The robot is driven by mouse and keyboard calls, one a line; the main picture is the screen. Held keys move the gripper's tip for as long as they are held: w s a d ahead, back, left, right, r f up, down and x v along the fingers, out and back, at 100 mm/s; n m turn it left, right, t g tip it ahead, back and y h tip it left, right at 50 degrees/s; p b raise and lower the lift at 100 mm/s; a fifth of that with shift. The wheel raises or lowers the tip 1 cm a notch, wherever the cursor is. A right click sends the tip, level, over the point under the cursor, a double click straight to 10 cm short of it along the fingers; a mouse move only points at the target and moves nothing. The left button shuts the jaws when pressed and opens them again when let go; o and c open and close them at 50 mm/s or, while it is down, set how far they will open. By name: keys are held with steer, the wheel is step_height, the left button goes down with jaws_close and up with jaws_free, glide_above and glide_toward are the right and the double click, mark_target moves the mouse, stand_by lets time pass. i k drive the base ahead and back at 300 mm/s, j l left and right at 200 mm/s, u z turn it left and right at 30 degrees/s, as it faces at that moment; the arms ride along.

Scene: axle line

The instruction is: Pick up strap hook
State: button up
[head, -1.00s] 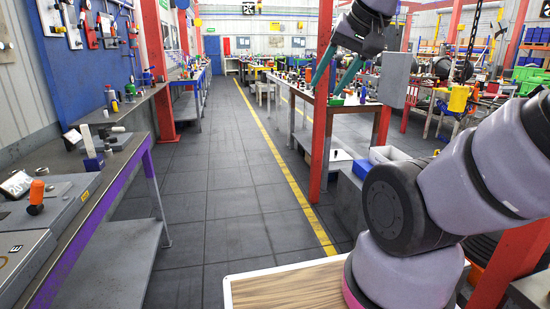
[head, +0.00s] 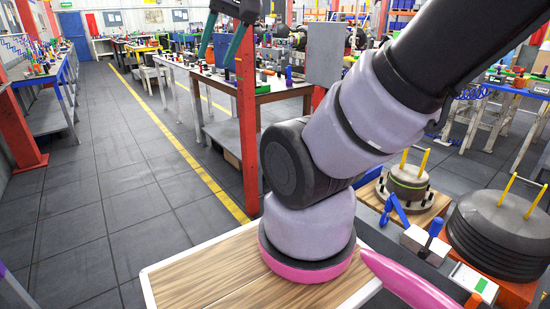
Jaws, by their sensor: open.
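I cannot pick out a strap hook for certain in the head view. My gripper (head: 223,40) is at the top, left of centre, with its two teal fingers apart and nothing visible between them. The fingers point down and appear in front of a red post and a distant workbench.
A workbench (head: 262,93) with many small parts stands beyond a red post (head: 247,120). At right are stacked dark discs (head: 500,235) with yellow rods, a smaller drum (head: 408,186) and a blue-handled block (head: 425,243). The grey floor (head: 85,200) at left is clear.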

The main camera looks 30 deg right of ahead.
mark_target(388, 207)
steer(key=i+z, duration=0.4)
steer(key=i+j+z, duration=0.2)
steer(key=z, duration=0.2)
steer(key=i+j+z, duration=0.7)
steer(key=z, duration=0.15)
steer(key=i+j+z, duration=0.15)
steer(key=z, duration=0.3)
steer(key=i+j+z, duration=0.15)
steer(key=z, duration=0.3)
steer(key=i+j+z, duration=0.1)
steer(key=j+z, duration=0.55)
steer(key=z, duration=0.25)
steer(key=i+j+z, duration=0.1)
steer(key=j+z, duration=0.25)
steer(key=z, duration=0.15)
steer(key=j+z, duration=0.4)
steer(key=j, duration=0.15)
steer(key=j+z, duration=0.45)
steer(key=k+j, duration=0.05)
steer(key=j, duration=0.05)
